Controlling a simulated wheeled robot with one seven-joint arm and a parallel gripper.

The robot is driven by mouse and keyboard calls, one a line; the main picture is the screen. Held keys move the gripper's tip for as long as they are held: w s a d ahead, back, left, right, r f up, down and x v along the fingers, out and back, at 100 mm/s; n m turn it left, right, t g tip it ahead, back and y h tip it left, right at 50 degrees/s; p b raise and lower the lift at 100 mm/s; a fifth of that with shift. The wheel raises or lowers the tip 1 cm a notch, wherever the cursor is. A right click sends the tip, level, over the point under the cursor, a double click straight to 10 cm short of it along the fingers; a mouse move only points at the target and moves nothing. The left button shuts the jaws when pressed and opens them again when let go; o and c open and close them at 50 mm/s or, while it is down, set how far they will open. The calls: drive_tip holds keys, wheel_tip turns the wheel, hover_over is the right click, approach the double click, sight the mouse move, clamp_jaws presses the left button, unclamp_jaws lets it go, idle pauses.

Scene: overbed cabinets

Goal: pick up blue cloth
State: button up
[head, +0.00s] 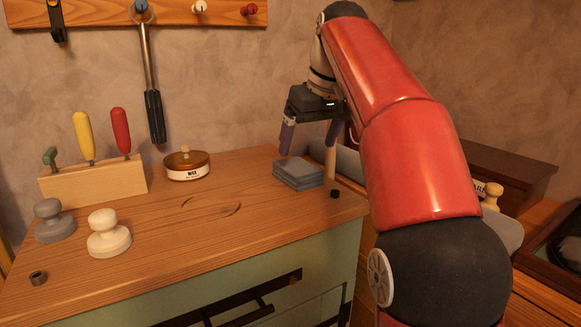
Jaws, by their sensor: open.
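The blue cloth (298,173) is a folded, grey-blue square stack lying flat near the right end of the wooden cabinet top (170,235). My gripper (310,140) hangs above it, fingers pointing down and spread apart. The left finger is above the cloth's back left side and the right finger is above its right side. A gap shows between the fingertips and the cloth, and nothing is between the fingers.
A wax tin (187,166) stands left of the cloth. A small black piece (335,194) lies right of it, near the edge. A tool block (93,183) and two knobbed pieces, one white (109,238) and one grey (54,224), stand at left. The front middle is clear.

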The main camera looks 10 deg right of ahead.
sight(299, 166)
drive_tip(key=shift+w+r, duration=0.1)
drive_tip(key=shift+w, duration=0.5)
drive_tip(key=shift+w+f, duration=0.1)
drive_tip(key=shift+f, duration=0.15)
drive_tip(key=b+x, duration=0.1)
drive_tip(key=x, duration=0.1)
drive_tip(key=b+x, duration=0.1)
drive_tip(key=x, duration=0.1)
drive_tip(key=b+x, duration=0.1)
drive_tip(key=x, duration=0.2)
drive_tip(key=shift+s+a, duration=0.3)
drive_tip(key=shift+s, duration=0.05)
drive_tip(key=c, duration=1.1)
drive_tip(key=shift+o, duration=0.2)
wheel_tip(299, 166, up, 10)
drive_tip(key=p, duration=0.5)
